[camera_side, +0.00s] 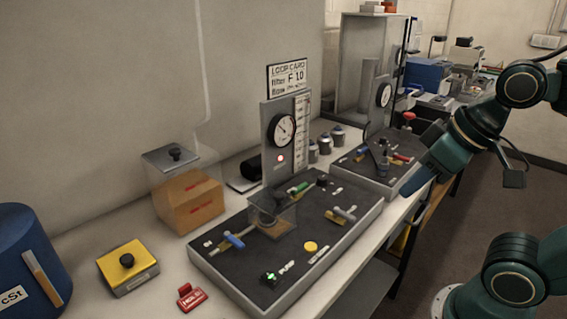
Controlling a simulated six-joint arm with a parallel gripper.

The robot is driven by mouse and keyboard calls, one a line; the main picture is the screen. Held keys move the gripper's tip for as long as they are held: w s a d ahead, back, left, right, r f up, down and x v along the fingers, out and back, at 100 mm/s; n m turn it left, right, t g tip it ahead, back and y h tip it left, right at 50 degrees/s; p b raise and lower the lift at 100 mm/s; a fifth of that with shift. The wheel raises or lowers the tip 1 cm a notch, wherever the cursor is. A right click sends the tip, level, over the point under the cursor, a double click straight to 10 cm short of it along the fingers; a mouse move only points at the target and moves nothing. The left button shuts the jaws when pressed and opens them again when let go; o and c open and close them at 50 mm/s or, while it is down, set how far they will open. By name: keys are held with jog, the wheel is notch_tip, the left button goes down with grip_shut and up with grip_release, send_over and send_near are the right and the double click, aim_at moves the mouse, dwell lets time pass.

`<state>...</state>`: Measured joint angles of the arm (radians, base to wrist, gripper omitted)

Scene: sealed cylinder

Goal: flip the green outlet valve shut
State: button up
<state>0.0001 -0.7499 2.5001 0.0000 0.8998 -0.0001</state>
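The green valve handle (298,188) is small and sits near the back edge of the nearer black panel (215,265), just below the gauge column. Its exact angle is hard to read at this size. My gripper (415,183) is at the right, above the front edge of the bench by the farther panel. It points down and left, well apart from the green handle. Its fingers look like one dark blue wedge, so I cannot tell whether it is open or shut. I see nothing held in it.
A clear box (272,215) stands mid-panel. Other handles are blue (234,241) and grey (346,212). A gauge column (283,150) rises behind. A farther panel (372,170) lies under my gripper's left side. A yellow block (127,265) and red tag (191,296) lie front left.

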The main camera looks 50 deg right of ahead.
jog(key=c, duration=0.4)
jog(key=shift+w+d+r, duration=0.1)
jog(key=shift+w+r, duration=0.15)
jog(key=shift+w, duration=0.5)
jog(key=w+d+f, duration=0.2)
jog(key=w, duration=0.6)
jog(key=w+d+f+g, duration=0.1)
jog(key=w+d+f, duration=0.1)
jog(key=w, duration=0.7)
jog(key=w+d+f, duration=0.3)
jog(key=w+d, duration=0.1)
jog(key=w, duration=0.5)
jog(key=shift+w+g, duration=0.15)
jog(key=shift+g, duration=0.25)
